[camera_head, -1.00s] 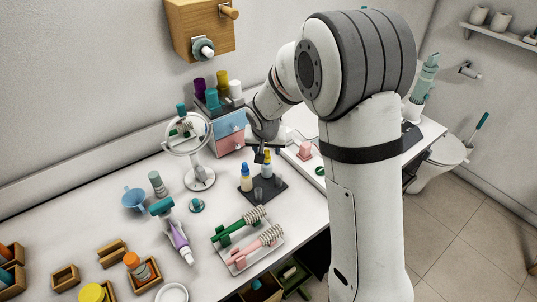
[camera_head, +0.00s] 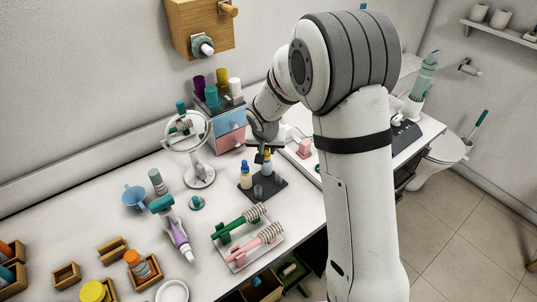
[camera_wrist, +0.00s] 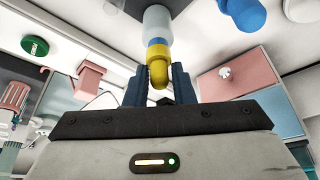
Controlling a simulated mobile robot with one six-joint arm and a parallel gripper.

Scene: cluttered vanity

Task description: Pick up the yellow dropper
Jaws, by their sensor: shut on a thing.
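The yellow dropper (camera_wrist: 158,68) is the yellow top of a pale bottle with a blue collar, seen at the top middle of the wrist view. My gripper (camera_wrist: 160,84) is shut on the yellow dropper, with one dark finger on each side of it. In the head view the yellow dropper (camera_head: 267,155) is upright at the dark tray (camera_head: 280,188), with my gripper (camera_head: 262,152) at its top. I cannot tell whether the bottle's base touches the tray. A blue-topped dropper bottle (camera_head: 245,175) stands just left of it and also shows in the wrist view (camera_wrist: 243,12).
A round mirror (camera_head: 200,175) and a blue and pink drawer box (camera_head: 229,132) stand behind and left. A pink block (camera_head: 304,148) is to the right.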

